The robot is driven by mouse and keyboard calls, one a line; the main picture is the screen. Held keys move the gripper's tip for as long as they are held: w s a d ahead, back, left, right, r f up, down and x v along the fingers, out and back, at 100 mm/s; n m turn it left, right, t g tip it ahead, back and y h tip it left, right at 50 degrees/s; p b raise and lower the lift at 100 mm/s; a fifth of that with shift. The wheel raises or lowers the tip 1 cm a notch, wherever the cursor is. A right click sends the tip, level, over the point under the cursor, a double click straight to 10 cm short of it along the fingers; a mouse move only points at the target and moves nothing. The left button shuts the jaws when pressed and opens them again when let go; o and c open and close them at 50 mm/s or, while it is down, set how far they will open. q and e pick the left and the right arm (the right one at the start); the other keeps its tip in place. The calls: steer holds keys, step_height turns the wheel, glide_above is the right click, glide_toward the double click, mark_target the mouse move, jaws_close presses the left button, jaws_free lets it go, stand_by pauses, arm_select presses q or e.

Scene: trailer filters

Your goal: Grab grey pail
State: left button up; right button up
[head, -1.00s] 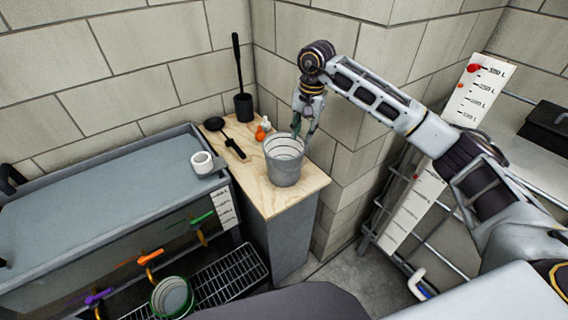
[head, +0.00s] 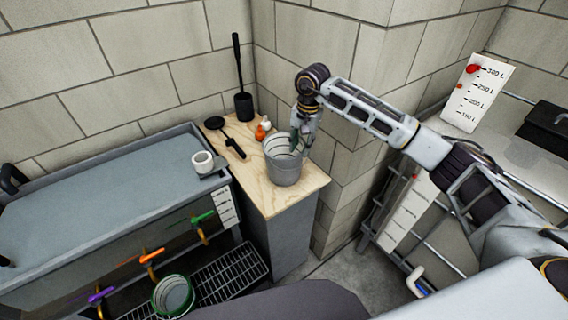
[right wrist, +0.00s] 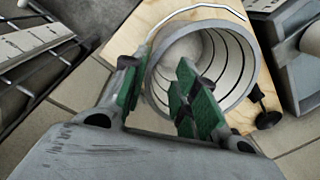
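The grey pail (head: 284,172) stands upright on a small wooden-topped cabinet (head: 262,196) in the corner. In the right wrist view the ribbed inside of the pail (right wrist: 232,62) and its thin wire handle show. My right gripper (head: 298,141) is at the pail's rim, on its right side in the head view. In the right wrist view the gripper (right wrist: 160,66) is open. One green-padded finger is outside the pail's wall and the other is over its opening. The wall lies between them, with a gap visible. My left gripper is in neither view.
A white cup (head: 202,162) is on the grey tank. A green-rimmed pail (head: 173,297) is below coloured taps.

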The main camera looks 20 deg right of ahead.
mark_target(300, 160)
steer(key=shift+f+p, duration=0.6)
steer(key=shift+f, duration=1.9)
jaws_close()
